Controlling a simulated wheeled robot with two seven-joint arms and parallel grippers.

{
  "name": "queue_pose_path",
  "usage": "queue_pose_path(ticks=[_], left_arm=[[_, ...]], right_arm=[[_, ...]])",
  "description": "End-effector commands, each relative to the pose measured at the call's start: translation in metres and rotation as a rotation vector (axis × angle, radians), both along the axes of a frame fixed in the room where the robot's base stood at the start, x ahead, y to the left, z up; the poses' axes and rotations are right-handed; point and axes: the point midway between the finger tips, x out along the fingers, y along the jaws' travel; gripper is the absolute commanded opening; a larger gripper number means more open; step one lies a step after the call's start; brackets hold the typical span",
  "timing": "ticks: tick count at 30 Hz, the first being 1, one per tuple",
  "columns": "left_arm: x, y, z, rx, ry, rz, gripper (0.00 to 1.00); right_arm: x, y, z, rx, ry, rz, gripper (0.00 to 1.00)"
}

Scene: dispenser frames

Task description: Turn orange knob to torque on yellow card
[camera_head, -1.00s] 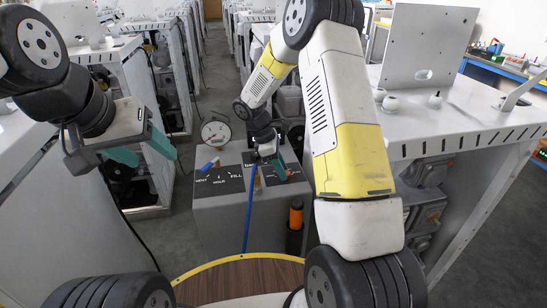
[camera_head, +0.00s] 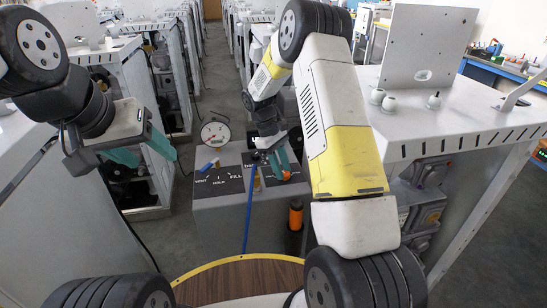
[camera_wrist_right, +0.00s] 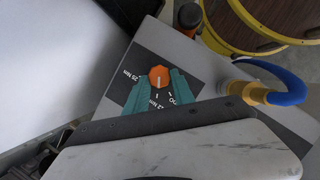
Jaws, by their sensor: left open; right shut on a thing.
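The orange knob (camera_wrist_right: 159,77) sits on a dark dial panel (camera_wrist_right: 140,62) on top of a grey cabinet; a bit of it shows in the head view (camera_head: 287,175). My right gripper (camera_wrist_right: 161,78) is shut on the knob, with teal fingers on either side. The knob's white mark points down in the right wrist view, towards the panel's lower edge. A "25 Nm" label is left of it; another Nm label below is partly hidden by a finger. My left gripper (camera_head: 143,155) is open and empty, away from the cabinet. I cannot make out a yellow card.
The cabinet also carries a HOLD/FILL selector panel (camera_head: 219,182), a round gauge (camera_head: 215,133) and a blue hose (camera_head: 249,210). A yellow-rimmed wooden round top (camera_head: 240,281) is nearest. A white worktop (camera_head: 470,112) is at right.

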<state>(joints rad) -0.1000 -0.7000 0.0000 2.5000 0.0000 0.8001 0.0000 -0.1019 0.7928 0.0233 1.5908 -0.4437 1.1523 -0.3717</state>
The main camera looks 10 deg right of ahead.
Motion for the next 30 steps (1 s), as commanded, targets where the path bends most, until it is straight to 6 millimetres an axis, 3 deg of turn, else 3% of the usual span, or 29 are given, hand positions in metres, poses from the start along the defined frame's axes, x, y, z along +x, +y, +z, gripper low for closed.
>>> queue_pose_path(ticks=[9,24,25,28,30], left_arm=[[0.0,0.0,0.0,0.0,0.0,0.0,0.59],[0.0,0.0,0.0,0.0,0.0,0.0,0.59],[0.0,0.0,0.0,0.0,0.0,0.0,0.59],[0.0,0.0,0.0,0.0,0.0,0.0,0.59],[0.0,0.0,0.0,0.0,0.0,0.0,0.59]], right_arm=[[0.002,-0.0013,0.0012,0.0,-0.003,-0.117,0.0],[0.0025,-0.0014,0.0014,0.0,-0.004,-0.135,0.0],[0.0025,-0.0014,0.0014,0.0,-0.004,-0.135,0.34],[0.0023,-0.0013,0.0012,0.0,-0.004,-0.134,0.52],[0.0021,-0.0013,0.001,0.0,-0.003,-0.135,0.52]])
